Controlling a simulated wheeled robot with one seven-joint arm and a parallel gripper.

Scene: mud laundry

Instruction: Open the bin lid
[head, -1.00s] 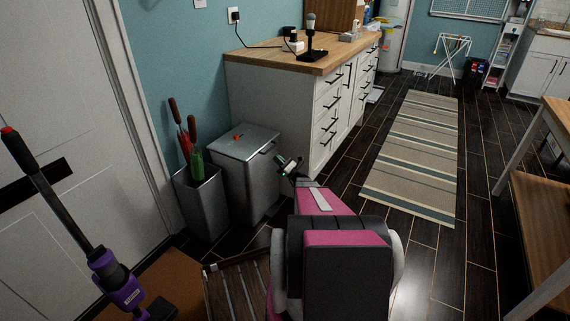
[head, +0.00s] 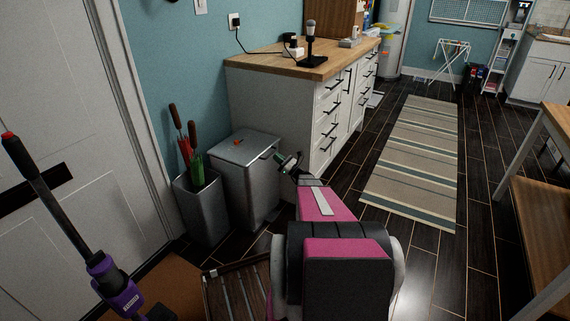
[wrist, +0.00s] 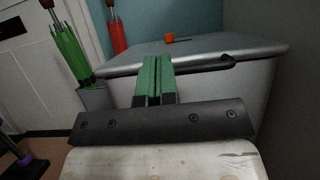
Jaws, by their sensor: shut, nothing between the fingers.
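The bin (head: 244,181) is a grey metal box with a flat lid (head: 243,146), which is down. The lid has a dark handle on its front edge and a small orange thing (head: 238,142) on top. My gripper (head: 284,159) is at the right front of the lid, near the handle. In the wrist view, my gripper's green fingers (wrist: 154,76) are together and empty. They are in front of the lid's front edge, just left of the dark handle (wrist: 207,68). I cannot tell if they touch the lid (wrist: 190,50).
An umbrella stand (head: 199,208) with red and green umbrellas is left of the bin. A white drawer cabinet (head: 265,100) with a wooden top stands behind and to the right. A slatted wooden thing (head: 234,290) lies at the lower middle. A striped rug (head: 412,160) lies on open floor.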

